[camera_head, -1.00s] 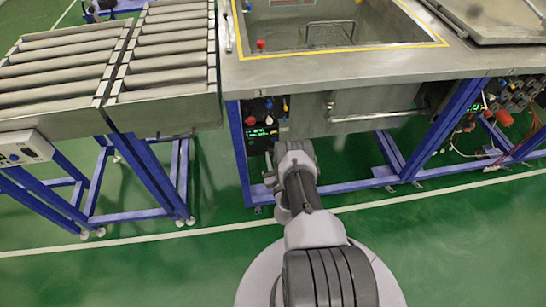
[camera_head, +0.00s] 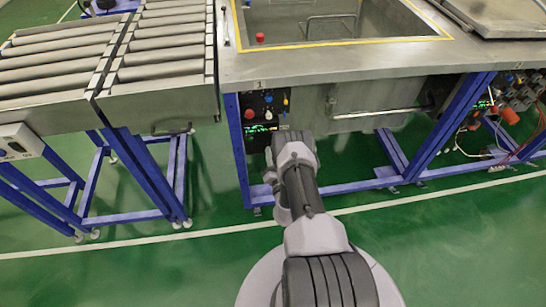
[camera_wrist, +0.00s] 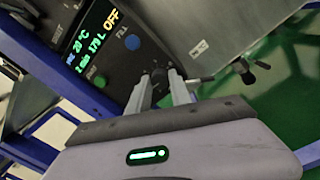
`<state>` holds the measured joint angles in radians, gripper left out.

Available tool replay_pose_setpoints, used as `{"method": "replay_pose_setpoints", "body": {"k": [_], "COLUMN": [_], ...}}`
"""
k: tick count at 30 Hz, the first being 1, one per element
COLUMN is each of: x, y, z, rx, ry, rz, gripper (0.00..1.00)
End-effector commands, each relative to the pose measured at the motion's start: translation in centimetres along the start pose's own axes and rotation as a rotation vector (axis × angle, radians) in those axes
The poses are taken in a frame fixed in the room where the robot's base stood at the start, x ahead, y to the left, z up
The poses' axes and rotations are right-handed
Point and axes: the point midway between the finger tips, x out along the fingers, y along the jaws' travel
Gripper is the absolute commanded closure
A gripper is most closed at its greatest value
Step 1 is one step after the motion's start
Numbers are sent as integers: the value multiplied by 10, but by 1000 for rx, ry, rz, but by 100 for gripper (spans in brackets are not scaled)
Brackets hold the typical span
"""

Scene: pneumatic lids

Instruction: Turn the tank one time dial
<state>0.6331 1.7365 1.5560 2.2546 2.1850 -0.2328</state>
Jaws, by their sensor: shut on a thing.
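The tank one control panel (camera_head: 258,106) sits under the front edge of the tank, below the label "1". It has a green display, a red knob and several small knobs. In the wrist view the panel (camera_wrist: 125,72) is tilted and close, with a lit display (camera_wrist: 95,38) reading "OFF", a green button and a blue button. A small black dial (camera_wrist: 159,76) is between the two fingertips of my gripper (camera_wrist: 163,82), which is shut on it. In the head view my arm hides the gripper and the lower panel. The label of the gripped dial is not readable.
A black tap-like handle (camera_wrist: 244,72) sticks out right of the fingers. A metal bar handle (camera_head: 380,113) and blue frame legs (camera_head: 460,120) are to the right. A roller conveyor (camera_head: 160,70) stands at the left. Green floor is open in front.

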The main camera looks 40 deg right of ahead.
Motion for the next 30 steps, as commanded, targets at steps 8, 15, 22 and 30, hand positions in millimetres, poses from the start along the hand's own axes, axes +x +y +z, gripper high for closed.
{"method": "replay_pose_setpoints", "body": {"k": [8, 15, 22, 30], "x": [2, 2, 2, 2], "y": [1, 1, 1, 1], "z": [1, 1, 1, 1], "rx": [252, 436, 557, 625], "ry": [-14, -24, -30, -34], "rz": [1, -1, -1, -1], "gripper": [100, 100, 100, 100]}}
